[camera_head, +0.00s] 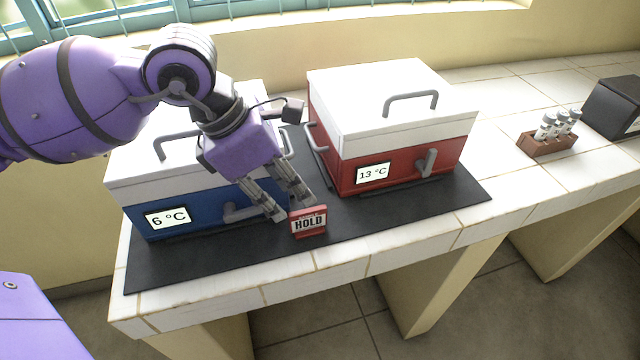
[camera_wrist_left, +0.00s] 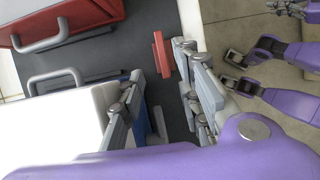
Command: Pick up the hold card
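The hold card (camera_head: 308,221) is a small red stand with a white "HOLD" label. It stands upright on the black mat, near its front edge, between the two boxes. My left gripper (camera_head: 293,207) reaches down just behind and to the left of it, fingers spread and empty. In the left wrist view the red card (camera_wrist_left: 162,54) shows edge-on, just beyond the gap between the open fingers. I cannot tell whether a finger touches it.
A blue box (camera_head: 190,215) reading 6 °C stands on the left. A red box (camera_head: 400,165) reading 13 °C stands on the right. Both have handles. A vial rack (camera_head: 545,146) and a dark device (camera_head: 615,108) stand farther right. The black mat (camera_head: 420,202) is bare in front.

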